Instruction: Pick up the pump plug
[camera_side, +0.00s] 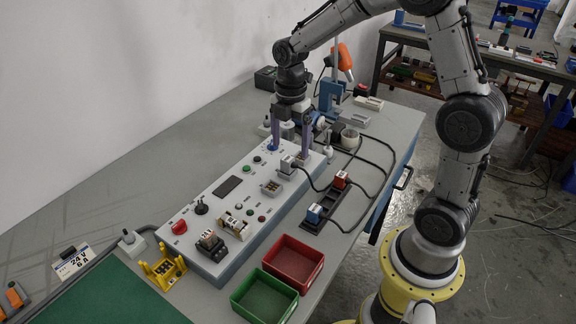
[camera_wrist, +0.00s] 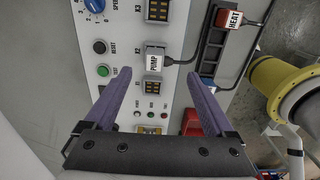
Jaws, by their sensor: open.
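The pump plug (camera_wrist: 154,61) is a white block labelled PUMP, seated on the control panel beside the X2 mark, with a dark cable leaving to the right. In the side view the pump plug (camera_side: 286,164) sits near the panel's far right edge. My gripper (camera_wrist: 157,79) is open and empty, its two purple fingers spread wider than the plug. In the wrist view the plug appears between and slightly beyond the fingertips. In the side view my gripper (camera_side: 291,142) points down above the panel's far end, near the plug; the exact height gap is unclear.
A black rack (camera_side: 327,205) right of the panel holds a red HEAT plug (camera_wrist: 230,18) and a blue plug (camera_side: 314,214). Cables loop over the table there. Red (camera_side: 293,259) and green (camera_side: 264,297) bins stand in front. Panel knobs and the socket X3 (camera_wrist: 158,10) lie near the plug.

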